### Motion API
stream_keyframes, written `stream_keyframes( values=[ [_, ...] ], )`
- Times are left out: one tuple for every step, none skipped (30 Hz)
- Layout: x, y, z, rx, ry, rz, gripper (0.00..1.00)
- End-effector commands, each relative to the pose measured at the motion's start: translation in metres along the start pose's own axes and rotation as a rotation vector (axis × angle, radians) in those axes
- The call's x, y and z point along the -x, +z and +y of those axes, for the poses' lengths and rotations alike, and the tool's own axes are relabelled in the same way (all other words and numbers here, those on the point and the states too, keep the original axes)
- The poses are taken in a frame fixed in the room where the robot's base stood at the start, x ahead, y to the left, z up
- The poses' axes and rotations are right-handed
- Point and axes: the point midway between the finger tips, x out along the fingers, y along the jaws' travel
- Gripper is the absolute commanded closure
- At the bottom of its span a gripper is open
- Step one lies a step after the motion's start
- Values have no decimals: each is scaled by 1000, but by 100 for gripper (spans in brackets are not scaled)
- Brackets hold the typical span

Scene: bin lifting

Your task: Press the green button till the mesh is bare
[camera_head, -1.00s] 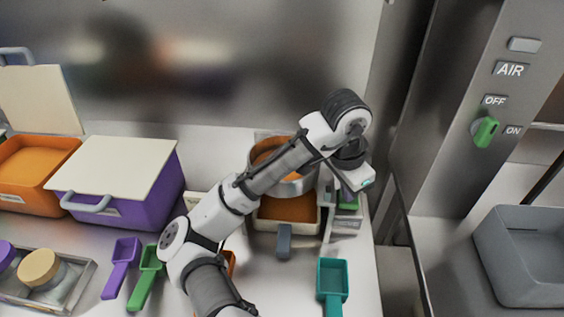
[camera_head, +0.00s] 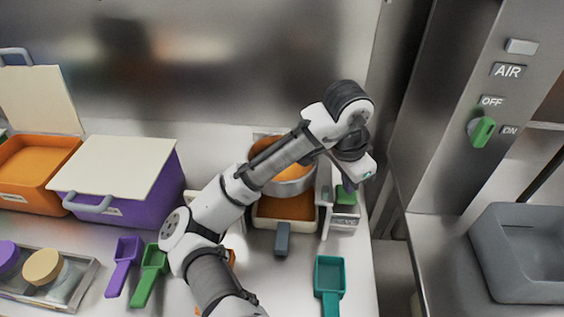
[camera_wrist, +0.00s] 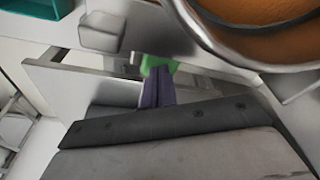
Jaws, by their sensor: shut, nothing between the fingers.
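The green button (camera_head: 346,195) sits on top of a small light box labelled SIEVE, right of the round metal sieve (camera_head: 290,187). Orange powder (camera_head: 283,158) shows inside the sieve; I see no bare mesh in the visible part, and my arm hides some of it. The wrist view also shows orange powder (camera_wrist: 262,12) within the metal rim. My gripper (camera_wrist: 157,76) is shut and empty, its dark purple fingers pointing at the green button, which partly shows past them (camera_wrist: 150,62). I cannot tell if the tips touch it.
A cream tray (camera_head: 262,222) with orange powder stands under the sieve. A teal scoop (camera_head: 330,275) lies in front. A purple bin (camera_head: 150,180) and orange bin (camera_head: 45,190) stand left. A steel column with a green AIR knob (camera_head: 481,131) rises right.

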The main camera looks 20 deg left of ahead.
Motion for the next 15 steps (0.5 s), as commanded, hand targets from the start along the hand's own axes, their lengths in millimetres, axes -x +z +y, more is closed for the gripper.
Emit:
stream_keyframes(
  values=[
    [-5, -2, 2, -4, 9, -4, 100],
    [-5, -2, 2, -4, 10, -4, 100],
    [-6, -2, 2, -4, 10, -4, 100],
    [-7, -2, 2, -4, 11, -4, 100],
    [-8, -1, 3, -4, 12, -4, 100],
    [-10, -1, 3, -4, 13, -4, 100],
    [-12, -1, 3, -4, 13, -4, 100],
    [-13, 0, 3, -4, 14, -4, 100],
    [-16, 0, 3, -4, 16, -5, 100],
    [-18, 0, 4, -4, 16, -4, 100],
    [-20, 1, 4, -4, 17, -4, 100],
    [-22, 1, 4, -4, 17, -5, 100],
    [-24, 2, 4, -3, 17, -4, 100],
    [-25, 2, 3, -3, 17, -4, 100],
    [-27, 2, 3, -3, 17, -5, 100]
  ],
)
